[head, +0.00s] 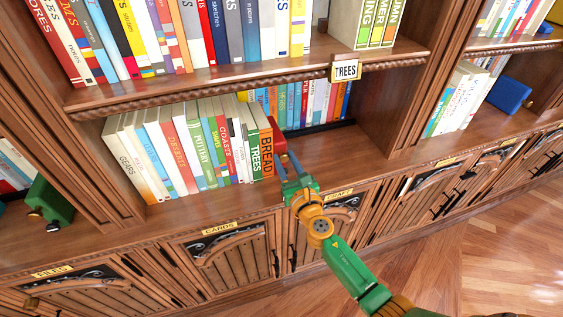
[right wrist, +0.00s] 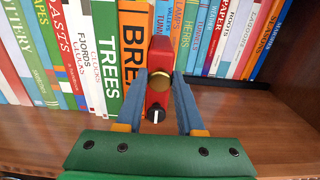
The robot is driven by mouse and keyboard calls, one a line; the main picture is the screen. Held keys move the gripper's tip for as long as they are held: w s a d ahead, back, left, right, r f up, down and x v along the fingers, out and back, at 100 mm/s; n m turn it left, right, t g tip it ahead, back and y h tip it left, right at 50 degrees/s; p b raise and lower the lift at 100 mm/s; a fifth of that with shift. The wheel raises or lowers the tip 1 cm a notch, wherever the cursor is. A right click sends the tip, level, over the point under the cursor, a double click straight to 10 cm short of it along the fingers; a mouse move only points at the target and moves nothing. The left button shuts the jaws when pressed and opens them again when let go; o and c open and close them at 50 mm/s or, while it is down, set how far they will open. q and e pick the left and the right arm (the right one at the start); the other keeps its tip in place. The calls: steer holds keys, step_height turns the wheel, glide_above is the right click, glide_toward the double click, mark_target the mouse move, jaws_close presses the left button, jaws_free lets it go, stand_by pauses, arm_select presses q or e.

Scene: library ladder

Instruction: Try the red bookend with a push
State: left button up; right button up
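The red bookend (head: 278,137) stands on the lower shelf at the right end of the front row of books, beside the orange BREAD book (head: 266,152). In the right wrist view the red bookend (right wrist: 161,62) shows a brass round part and a small black-and-white knob on its front. My right gripper (head: 288,163) is in front of it, fingers apart. In the right wrist view the fingers (right wrist: 159,90) lie to either side of the bookend's lower front; I cannot tell whether they touch it. My left gripper is not in view.
A second row of books (head: 318,102) stands behind, and the shelf to the right of the bookend (head: 345,150) is bare. A TREES sign (head: 345,71) hangs on the shelf edge above. A blue block (head: 508,95) and a green block (head: 50,203) sit in neighbouring bays.

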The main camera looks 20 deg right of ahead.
jaws_close()
steer(key=shift+d, duration=0.15)
stand_by(0.7)
stand_by(0.6)
steer(key=shift+o, duration=1.6)
jaws_free()
steer(key=o, duration=0.3)
